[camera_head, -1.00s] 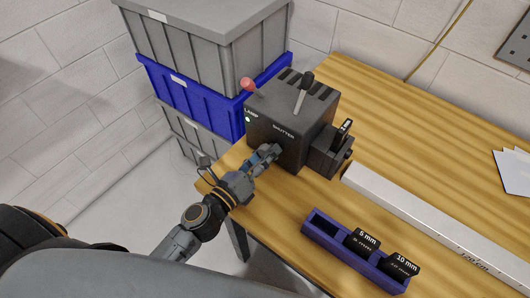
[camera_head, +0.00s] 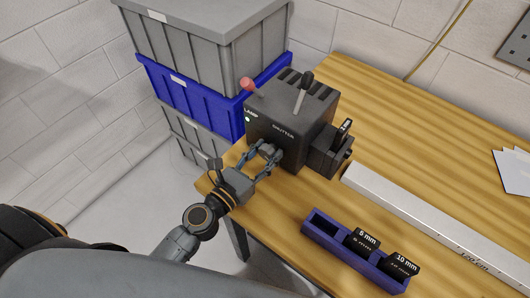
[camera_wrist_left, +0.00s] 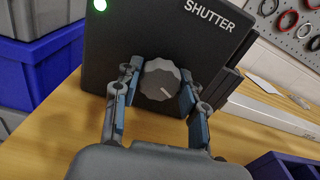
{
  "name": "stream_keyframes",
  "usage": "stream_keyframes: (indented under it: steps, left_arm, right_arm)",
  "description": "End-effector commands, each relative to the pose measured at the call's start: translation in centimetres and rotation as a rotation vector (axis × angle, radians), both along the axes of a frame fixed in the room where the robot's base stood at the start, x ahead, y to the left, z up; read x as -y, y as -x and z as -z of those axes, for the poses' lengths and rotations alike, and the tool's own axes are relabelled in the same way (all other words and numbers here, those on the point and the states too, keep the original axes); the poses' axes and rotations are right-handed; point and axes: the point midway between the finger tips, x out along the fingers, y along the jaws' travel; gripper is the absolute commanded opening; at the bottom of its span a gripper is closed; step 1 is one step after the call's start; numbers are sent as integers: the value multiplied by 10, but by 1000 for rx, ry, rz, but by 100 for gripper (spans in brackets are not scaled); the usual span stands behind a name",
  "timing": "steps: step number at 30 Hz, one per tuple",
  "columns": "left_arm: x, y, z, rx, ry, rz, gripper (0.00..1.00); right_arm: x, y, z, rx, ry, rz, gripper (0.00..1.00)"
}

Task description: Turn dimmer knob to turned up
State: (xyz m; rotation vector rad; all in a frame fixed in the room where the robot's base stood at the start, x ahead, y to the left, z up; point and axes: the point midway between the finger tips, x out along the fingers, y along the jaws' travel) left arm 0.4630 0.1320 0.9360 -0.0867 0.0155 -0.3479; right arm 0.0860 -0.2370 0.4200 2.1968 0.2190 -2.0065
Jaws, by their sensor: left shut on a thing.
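The dimmer knob (camera_wrist_left: 161,84) is a grey, ribbed knob on the front of the dark lamp box (camera_head: 262,132), below the word SHUTTER. A pale pointer line on its face points toward the lower right in the left wrist view. My left gripper (camera_head: 270,153) is shut on the knob, with one finger on each side of it. In the head view the fingers mostly hide the knob. A green light (camera_wrist_left: 100,5) glows on the box, near the LAMP label. My right gripper is not in view.
The box carries a red-tipped lever (camera_head: 246,84) and a black-tipped lever (camera_head: 307,78). A pale rail (camera_head: 430,225) runs right across the wooden table. A blue holder (camera_head: 325,236) with black blocks stands in front. Stacked crates (camera_head: 190,92) stand behind left.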

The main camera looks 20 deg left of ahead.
Motion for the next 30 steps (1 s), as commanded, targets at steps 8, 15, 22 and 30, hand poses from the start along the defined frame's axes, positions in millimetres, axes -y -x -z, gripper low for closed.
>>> stream_keyframes:
  steps: [8, 15, 22, 30]
  left_arm:
    - [0, 0, 0, 90, -248, -1, 10]
    - [0, 0, 0, 168, -462, 0, 10]
    - [1, 0, -1, 242, -667, 1, 10]
    - [1, 0, -1, 330, -909, 1, 10]
  right_arm:
    - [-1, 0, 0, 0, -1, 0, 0]
    - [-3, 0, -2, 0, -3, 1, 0]
    - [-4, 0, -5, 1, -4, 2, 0]
    - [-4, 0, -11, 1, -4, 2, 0]
